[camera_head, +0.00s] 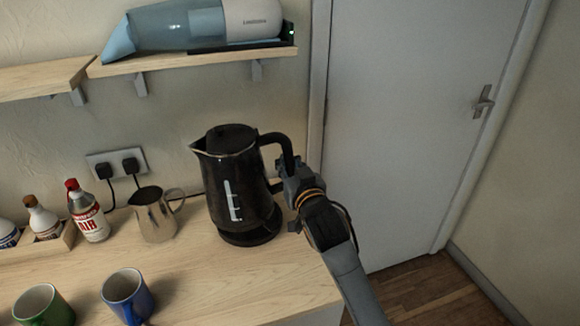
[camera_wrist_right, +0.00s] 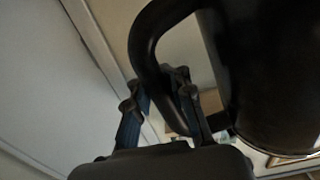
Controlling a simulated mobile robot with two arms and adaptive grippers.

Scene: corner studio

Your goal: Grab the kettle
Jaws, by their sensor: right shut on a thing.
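The black kettle (camera_head: 228,185) stands upright at the right end of the wooden counter, with its spout to the left and its handle to the right. It looks slightly tilted, and I cannot tell whether it is clear of the black base (camera_head: 249,236) under it. My right gripper (camera_head: 290,178) is at the kettle's handle and is shut on it. In the right wrist view the fingers (camera_wrist_right: 165,95) are on both sides of the black handle, and the kettle's dark body (camera_wrist_right: 268,75) fills the right side. My left gripper is not in view.
A metal pitcher (camera_head: 156,217) stands close to the kettle's left. A red-capped bottle (camera_head: 90,215), a blue mug (camera_head: 127,298) and a green mug (camera_head: 42,308) are further left. A shelf (camera_head: 190,60) with a handheld vacuum (camera_head: 200,25) hangs above. A closed door (camera_head: 410,120) is at right.

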